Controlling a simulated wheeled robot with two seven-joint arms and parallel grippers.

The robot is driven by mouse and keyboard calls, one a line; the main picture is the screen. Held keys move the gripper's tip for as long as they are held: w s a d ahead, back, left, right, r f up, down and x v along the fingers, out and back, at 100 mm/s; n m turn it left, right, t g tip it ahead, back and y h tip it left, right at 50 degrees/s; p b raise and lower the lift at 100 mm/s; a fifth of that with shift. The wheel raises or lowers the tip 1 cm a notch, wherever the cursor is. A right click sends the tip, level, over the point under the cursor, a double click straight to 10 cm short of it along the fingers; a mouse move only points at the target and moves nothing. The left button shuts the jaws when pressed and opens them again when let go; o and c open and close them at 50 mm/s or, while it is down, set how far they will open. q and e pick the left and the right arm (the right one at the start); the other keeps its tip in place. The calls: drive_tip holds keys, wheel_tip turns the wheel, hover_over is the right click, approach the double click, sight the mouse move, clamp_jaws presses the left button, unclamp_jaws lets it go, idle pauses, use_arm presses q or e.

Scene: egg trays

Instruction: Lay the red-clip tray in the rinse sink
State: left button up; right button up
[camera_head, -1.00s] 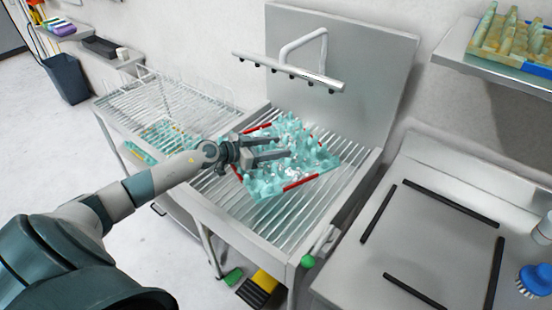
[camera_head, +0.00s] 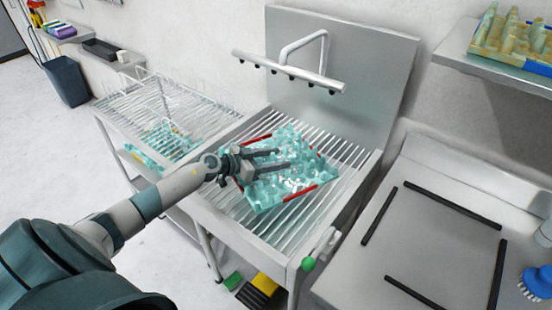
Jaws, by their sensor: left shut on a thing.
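The red-clip tray (camera_head: 266,198), a translucent teal egg tray with red clips along its edges, is over the slatted rinse sink (camera_head: 258,227). It looks nearly flat, low over or on the slats; I cannot tell if it touches them all along. My left gripper (camera_head: 281,160) reaches in from the left and is shut on the tray at its left side. The fingers hide a little of the tray. My right gripper is not in view.
A tap bar (camera_head: 288,72) stands over the back of the sink. A wire rack (camera_head: 165,100) is at left, with another teal tray (camera_head: 146,160) below it. A counter (camera_head: 415,250) with black strips is at right. A yellowish tray (camera_head: 510,45) sits on a shelf.

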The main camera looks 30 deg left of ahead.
use_arm(q)
drive_tip(key=o, duration=1.3)
drive_tip(key=shift+o, duration=0.2)
drive_tip(key=shift+r, duration=0.1)
drive_tip(key=b+v, duration=0.1)
drive_tip(key=v, duration=0.9)
drive_tip(key=shift+s+a+b, duration=0.1)
drive_tip(key=shift+s+b, duration=0.05)
drive_tip(key=shift+b, duration=0.15)
drive_tip(key=shift+v, duration=0.85)
drive_tip(key=shift+r, duration=0.1)
